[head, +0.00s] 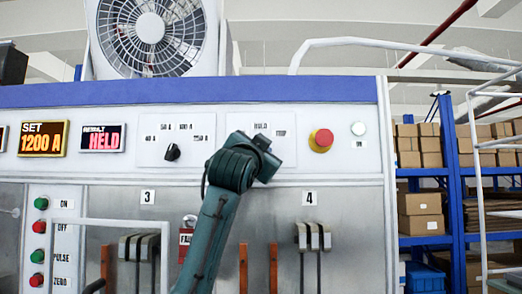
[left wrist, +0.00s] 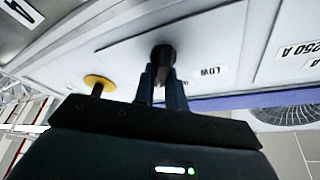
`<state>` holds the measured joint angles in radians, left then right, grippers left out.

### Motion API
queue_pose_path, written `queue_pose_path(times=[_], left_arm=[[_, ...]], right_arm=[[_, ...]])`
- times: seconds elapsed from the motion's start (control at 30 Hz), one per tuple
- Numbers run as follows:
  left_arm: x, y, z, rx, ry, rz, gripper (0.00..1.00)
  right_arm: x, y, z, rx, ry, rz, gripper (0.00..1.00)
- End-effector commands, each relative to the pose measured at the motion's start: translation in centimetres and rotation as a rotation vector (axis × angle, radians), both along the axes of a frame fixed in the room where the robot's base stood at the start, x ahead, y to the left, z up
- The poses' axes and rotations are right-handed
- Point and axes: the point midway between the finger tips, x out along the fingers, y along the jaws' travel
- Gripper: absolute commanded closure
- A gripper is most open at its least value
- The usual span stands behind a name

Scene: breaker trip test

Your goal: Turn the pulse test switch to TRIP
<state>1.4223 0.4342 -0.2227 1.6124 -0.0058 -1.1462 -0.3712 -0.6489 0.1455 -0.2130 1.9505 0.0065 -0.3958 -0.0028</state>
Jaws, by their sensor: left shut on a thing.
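My left gripper (head: 264,150) is at the white switch plate (head: 287,150) below the blue top edge of the test bench. In the left wrist view its two dark fingers (left wrist: 163,88) are shut on a small black knob (left wrist: 162,55) on that plate, which I take for the pulse test switch. In the head view my gripper hides the knob, and the plate's label (head: 261,125) is too small to read surely. Which way the knob points cannot be told. My right gripper is not in view.
A red emergency button (head: 322,140) with a yellow base is close right of my gripper. A current selector knob (head: 172,152) is to the left. Displays read SET 1200 A (head: 43,139) and RESULT HELD (head: 102,138). Breaker levers (head: 314,237) and a white rail (head: 120,222) are lower.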

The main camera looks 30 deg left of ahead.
Motion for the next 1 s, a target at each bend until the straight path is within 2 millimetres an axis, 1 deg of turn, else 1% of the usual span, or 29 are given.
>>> queue_pose_path(times=[0.2,0.4,0.87,0.9,1.0], left_arm=[[0.01,0.01,-0.02,0.091,0.056,0.001,1.0],[0.0,-0.06,-0.01,0.135,0.081,0.0,1.0],[0.04,-0.11,-0.03,0.146,0.089,-0.001,1.0],[0.04,-0.11,-0.04,0.146,0.088,0.0,0.86],[0.04,-0.11,-0.04,0.145,0.088,-0.001,0.77]], right_arm=[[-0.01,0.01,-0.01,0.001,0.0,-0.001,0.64],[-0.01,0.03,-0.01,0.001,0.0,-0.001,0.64],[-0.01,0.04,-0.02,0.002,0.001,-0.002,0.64],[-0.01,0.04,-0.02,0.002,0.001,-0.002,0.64],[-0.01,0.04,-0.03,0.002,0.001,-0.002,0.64]])
